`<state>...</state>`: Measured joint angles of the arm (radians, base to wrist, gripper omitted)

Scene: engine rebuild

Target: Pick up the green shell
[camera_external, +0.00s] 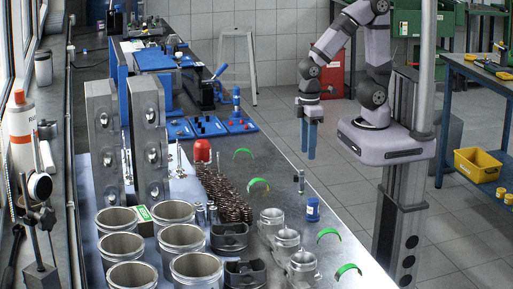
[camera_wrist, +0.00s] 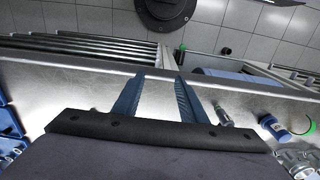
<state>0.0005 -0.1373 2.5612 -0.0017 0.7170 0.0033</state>
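Several thin, curved green shells lie apart on the metal bench: one at the back (camera_external: 243,152), one by the springs (camera_external: 259,184), and two at the right front (camera_external: 328,232) (camera_external: 348,269). In the wrist view a green shell (camera_wrist: 309,126) shows at the right edge; I cannot tell which one. My gripper (camera_external: 309,156) hangs with its blue fingers pointing down, near the bench's right edge and to the right of the back shells. In the wrist view its fingers (camera_wrist: 160,78) are spread with nothing between them. It touches no shell.
Springs (camera_external: 228,195), pistons (camera_external: 273,222), cylinder liners (camera_external: 196,274) and tall metal blocks (camera_external: 149,140) crowd the bench's left and front. The strip around the back shells is fairly clear.

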